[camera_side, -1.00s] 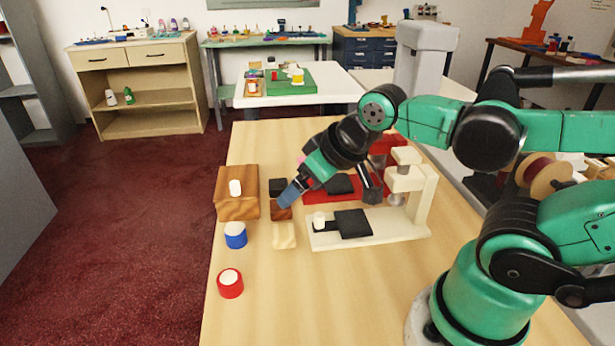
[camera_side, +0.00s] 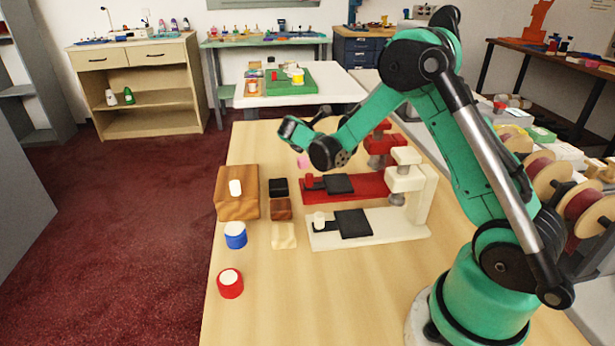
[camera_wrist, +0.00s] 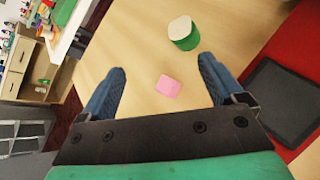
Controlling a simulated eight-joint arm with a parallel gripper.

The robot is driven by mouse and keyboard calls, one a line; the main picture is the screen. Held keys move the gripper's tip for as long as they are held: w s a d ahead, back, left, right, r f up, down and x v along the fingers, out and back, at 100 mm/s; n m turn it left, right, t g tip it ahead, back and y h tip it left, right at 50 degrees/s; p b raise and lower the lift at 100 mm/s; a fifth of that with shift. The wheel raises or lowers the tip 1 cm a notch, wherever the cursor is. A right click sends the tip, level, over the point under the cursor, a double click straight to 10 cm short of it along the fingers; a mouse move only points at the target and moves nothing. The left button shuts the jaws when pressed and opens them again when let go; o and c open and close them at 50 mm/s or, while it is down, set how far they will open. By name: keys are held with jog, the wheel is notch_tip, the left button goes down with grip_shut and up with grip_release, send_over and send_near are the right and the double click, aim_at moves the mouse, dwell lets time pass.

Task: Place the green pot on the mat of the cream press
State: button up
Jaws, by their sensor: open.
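The green pot (camera_wrist: 185,38) has a white top and stands on the wooden table, ahead of the fingertips in the wrist view. I cannot make it out in the side view, where my arm covers that area. My gripper (camera_wrist: 162,66) is open and empty, its blue fingers wide apart and short of the pot. The cream press (camera_side: 405,230) is at the right of the table in the side view. Its square black mat (camera_side: 352,223) is bare, with a small white knob beside it on the press base.
A red press (camera_side: 372,187) with a dark mat stands behind the cream one. A pink block (camera_wrist: 168,86) lies between my fingers in view. Black, brown and cream blocks, a wooden block (camera_side: 228,206), a blue pot (camera_side: 235,236) and a red pot (camera_side: 230,284) stand left.

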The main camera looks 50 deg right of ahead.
jog(key=d+f+n, duration=0.1)
jog(key=d+f+n+h, duration=0.1)
jog(key=f, duration=0.1)
jog(key=d+f+n+g+h, duration=0.1)
jog(key=d+f, duration=0.1)
jog(key=shift+s+d+n, duration=0.1)
jog(key=shift+s+n, duration=0.2)
jog(key=shift+x, duration=2.85)
jog(key=shift+r, duration=0.1)
grip_shut()
